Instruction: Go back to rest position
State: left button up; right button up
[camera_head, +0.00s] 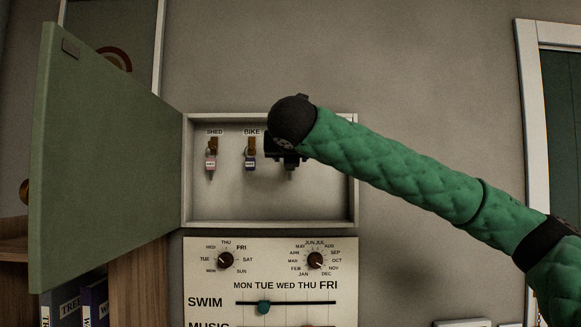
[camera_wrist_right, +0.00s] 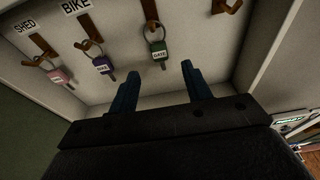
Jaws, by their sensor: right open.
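My right arm comes in from the right in the head view, with its gripper (camera_head: 287,160) in front of the open key cabinet (camera_head: 270,211). In the right wrist view the gripper (camera_wrist_right: 161,71) is open, its two dark fingers apart. In the head view my gripper mostly covers that spot. My left gripper is not in view.
Keys with a pink SHED tag (camera_head: 211,163) and a purple BIKE tag (camera_head: 250,164) hang to the left. Another hook (camera_wrist_right: 226,6) looks empty. The green cabinet door (camera_head: 105,160) stands open at left. A panel (camera_head: 271,270) with dials and sliders is below.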

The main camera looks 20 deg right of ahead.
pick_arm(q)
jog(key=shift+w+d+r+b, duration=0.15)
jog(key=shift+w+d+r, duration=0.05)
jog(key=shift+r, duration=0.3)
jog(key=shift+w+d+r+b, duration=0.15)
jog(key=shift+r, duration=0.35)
pick_arm(e)
jog(key=shift+v, duration=1.15)
